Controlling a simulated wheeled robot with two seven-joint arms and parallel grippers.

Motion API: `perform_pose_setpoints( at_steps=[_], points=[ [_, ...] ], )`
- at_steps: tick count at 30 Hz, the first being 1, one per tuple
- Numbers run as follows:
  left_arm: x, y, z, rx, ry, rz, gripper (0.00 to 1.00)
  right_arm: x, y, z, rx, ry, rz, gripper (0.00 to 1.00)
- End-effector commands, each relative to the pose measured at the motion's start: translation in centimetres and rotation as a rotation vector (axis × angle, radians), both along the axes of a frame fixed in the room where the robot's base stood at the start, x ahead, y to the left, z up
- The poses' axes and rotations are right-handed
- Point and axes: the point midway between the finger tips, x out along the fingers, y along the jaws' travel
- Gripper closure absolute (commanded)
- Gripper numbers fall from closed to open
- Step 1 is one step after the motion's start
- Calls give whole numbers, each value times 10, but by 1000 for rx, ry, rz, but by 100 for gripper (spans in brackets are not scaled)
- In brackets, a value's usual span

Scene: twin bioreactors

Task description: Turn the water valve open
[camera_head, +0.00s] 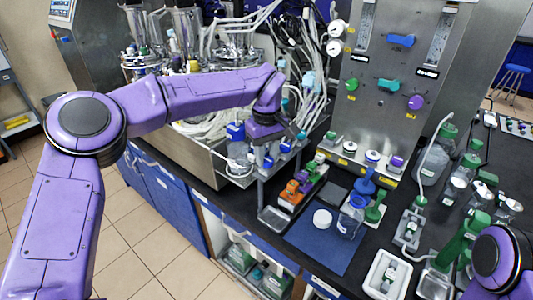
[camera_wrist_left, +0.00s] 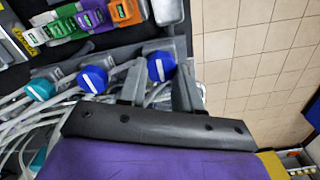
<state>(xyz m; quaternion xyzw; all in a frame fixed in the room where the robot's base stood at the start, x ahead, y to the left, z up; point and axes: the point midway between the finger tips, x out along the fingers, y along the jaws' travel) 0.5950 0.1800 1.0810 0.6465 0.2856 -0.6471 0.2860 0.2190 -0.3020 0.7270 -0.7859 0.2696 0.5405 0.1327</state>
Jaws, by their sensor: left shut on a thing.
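My left gripper (camera_head: 288,136) reaches in from the left over the row of valves at the front of the bioreactor bench. In the left wrist view its two grey fingers (camera_wrist_left: 158,78) are shut on a blue valve knob (camera_wrist_left: 160,66) with a white line, at the right end of the row. In the head view the held knob is mostly hidden by the gripper. No label naming the water valve is readable. My right gripper is out of view.
Hoses and glass vessels (camera_head: 185,40) crowd behind the valves. A steel panel (camera_head: 385,90) with blue, green and purple knobs stands right. An orange and green block row (camera_head: 305,185), a blue mat (camera_head: 325,240) and bottles (camera_head: 435,160) occupy the black bench.

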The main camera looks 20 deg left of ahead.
Motion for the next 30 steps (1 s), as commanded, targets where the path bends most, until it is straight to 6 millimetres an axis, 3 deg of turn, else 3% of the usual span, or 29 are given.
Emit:
perform_pose_setpoints(
  at_steps=[11,30],
  points=[
    [0,1,3,0,-1,134,97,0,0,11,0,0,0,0],
    [-3,2,1,1,-2,723,97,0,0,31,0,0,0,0]
  ],
)
